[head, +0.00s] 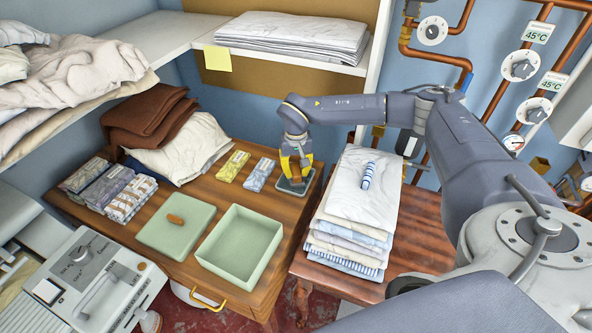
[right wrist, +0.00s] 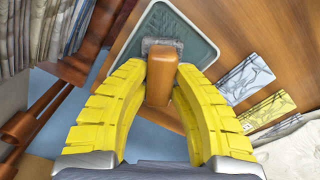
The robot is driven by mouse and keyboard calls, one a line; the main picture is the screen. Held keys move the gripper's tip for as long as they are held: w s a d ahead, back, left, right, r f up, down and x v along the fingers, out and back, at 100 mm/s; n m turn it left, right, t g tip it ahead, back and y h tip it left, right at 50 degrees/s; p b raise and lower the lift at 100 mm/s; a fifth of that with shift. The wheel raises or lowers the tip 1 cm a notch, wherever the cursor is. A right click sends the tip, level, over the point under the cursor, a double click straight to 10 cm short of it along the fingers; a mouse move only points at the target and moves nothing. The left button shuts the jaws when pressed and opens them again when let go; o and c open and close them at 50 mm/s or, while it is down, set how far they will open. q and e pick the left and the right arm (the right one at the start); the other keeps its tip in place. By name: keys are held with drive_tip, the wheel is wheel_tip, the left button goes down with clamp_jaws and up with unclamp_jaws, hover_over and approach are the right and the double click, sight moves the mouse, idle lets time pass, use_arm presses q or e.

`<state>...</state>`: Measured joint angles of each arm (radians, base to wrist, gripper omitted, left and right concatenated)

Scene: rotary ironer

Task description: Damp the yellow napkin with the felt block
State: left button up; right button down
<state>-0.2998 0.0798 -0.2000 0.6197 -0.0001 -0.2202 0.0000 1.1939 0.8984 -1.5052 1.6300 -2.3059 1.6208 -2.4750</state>
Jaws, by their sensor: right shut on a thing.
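The felt block (right wrist: 161,76) has a wooden handle and a grey felt base. It is on or just above a grey-green shallow tray (right wrist: 199,50) at the table's right edge; I cannot tell if it touches. My right gripper (head: 294,172), with yellow fingers, is shut on the handle; the fingers sit on either side of it in the right wrist view (right wrist: 162,86). The yellow napkin (head: 232,166) lies folded flat on the wooden table, left of the tray, and also shows in the right wrist view (right wrist: 268,110). My left gripper is out of view.
A blue-grey napkin (head: 260,175) lies between the yellow napkin and the tray (head: 283,188). An open green box (head: 240,245) and its lid (head: 175,226) are in front. Folded linens (head: 362,190) are stacked at right. A shelf (head: 290,55) hangs behind.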

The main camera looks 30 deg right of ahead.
idle(0.5)
drive_tip(key=shift+r, duration=3.5)
